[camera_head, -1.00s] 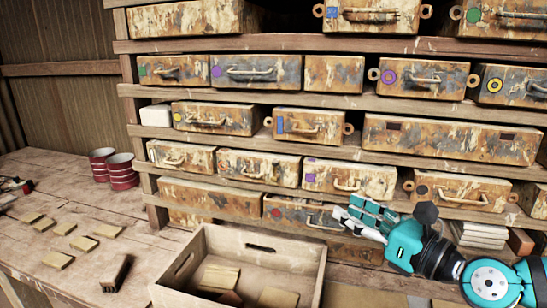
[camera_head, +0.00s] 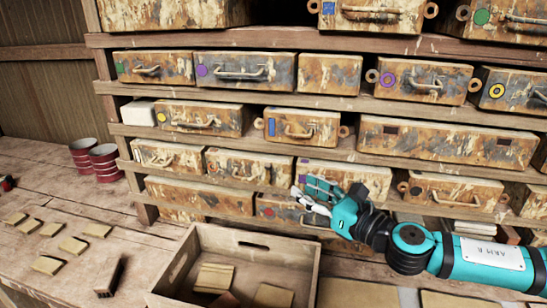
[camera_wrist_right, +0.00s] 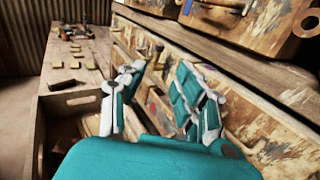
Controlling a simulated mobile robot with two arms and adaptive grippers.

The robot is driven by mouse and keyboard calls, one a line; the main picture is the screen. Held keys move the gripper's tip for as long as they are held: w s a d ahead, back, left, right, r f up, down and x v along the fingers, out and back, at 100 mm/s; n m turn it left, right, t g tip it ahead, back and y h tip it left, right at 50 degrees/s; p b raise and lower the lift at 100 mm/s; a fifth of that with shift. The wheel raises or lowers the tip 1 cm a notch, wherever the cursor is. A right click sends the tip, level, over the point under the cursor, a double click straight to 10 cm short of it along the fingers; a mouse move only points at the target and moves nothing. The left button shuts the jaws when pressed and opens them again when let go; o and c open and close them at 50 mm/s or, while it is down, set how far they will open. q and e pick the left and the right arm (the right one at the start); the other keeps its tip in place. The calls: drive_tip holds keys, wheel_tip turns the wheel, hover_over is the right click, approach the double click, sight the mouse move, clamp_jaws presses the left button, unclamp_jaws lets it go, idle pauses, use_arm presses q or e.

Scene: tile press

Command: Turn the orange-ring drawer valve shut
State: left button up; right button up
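A rack of rusty drawers fills the head view. A drawer at the right (camera_head: 508,90) has a yellow ring mark (camera_head: 497,90). Several drawers have rust-coloured side rings, such as one by the purple-marked drawer (camera_head: 430,83). My right gripper (camera_head: 312,193) is before the lower rows, overlapping the lower purple-marked drawer (camera_head: 365,172) and near the red-marked drawer (camera_head: 275,208). In the right wrist view its fingers (camera_wrist_right: 160,95) are apart with nothing between them. My left gripper is not in view.
An open wooden box (camera_head: 195,240) with several flat blocks stands in front of the rack. More small blocks (camera_head: 73,245) and a brush (camera_head: 110,278) lie on the bench at the left. Red cans (camera_head: 104,162) stand by the rack's left end. Wooden shelves (camera_head: 200,132) jut between the rows.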

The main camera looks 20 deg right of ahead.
sight(270, 168)
drive_tip(key=p+x, duration=0.4)
drive_tip(key=x, duration=0.5)
drive_tip(key=shift+w+a+r, duration=0.15)
drive_tip(key=shift+w, duration=0.1)
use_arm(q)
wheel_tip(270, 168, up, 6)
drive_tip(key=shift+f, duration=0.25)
use_arm(e)
drive_tip(key=shift+w+a, duration=0.25)
drive_tip(key=shift+w, duration=0.25)
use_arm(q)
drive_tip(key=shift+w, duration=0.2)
use_arm(e)
clamp_jaws()
